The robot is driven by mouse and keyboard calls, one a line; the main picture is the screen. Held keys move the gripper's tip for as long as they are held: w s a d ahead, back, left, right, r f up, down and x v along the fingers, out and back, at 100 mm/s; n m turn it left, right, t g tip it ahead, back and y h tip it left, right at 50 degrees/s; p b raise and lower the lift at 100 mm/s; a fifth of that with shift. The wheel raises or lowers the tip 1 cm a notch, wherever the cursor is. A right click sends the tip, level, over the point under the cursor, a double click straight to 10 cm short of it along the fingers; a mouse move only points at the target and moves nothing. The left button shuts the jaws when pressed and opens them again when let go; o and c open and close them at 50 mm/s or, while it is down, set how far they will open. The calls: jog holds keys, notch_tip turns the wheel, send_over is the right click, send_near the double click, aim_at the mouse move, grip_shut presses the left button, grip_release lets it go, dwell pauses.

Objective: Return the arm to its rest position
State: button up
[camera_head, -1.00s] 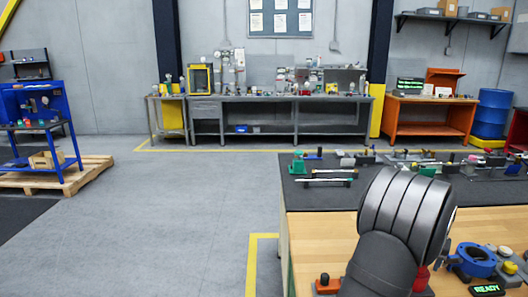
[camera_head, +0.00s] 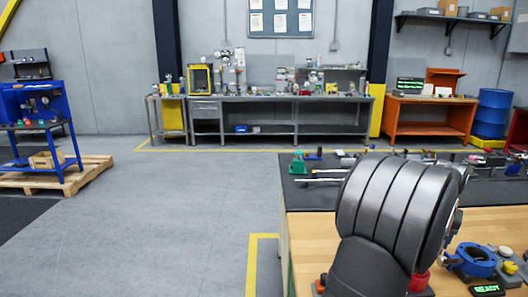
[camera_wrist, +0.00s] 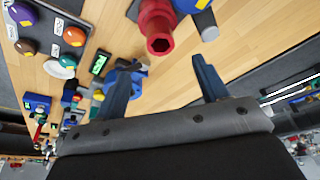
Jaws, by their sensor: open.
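My arm stands over the near bench in the head view, and its thick dark ribbed link hides the middle of the bench top. My gripper (camera_wrist: 162,82) shows in the wrist view with its two dark blue fingers spread wide apart and nothing between them. A red part with a hexagonal socket (camera_wrist: 160,40) lies beyond the fingertips, apart from them. The blue valve body (camera_head: 472,260) sits on the wooden bench top at the right, and a green-lit READY display (camera_head: 487,290) is in front of it.
A dark mat (camera_head: 300,193) with tools and parts covers the far side of the bench. In the wrist view a panel with coloured buttons (camera_wrist: 50,30) is at upper left. Open floor (camera_head: 190,220) lies left of the bench. A grey workbench (camera_head: 270,100) stands along the back wall.

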jog(key=v, duration=0.6)
jog(key=x, duration=1.7)
jog(key=shift+w+d+f, duration=0.15)
jog(key=shift+f, duration=0.05)
notch_tip(320, 180, up, 7)
jog(key=shift+f, duration=0.1)
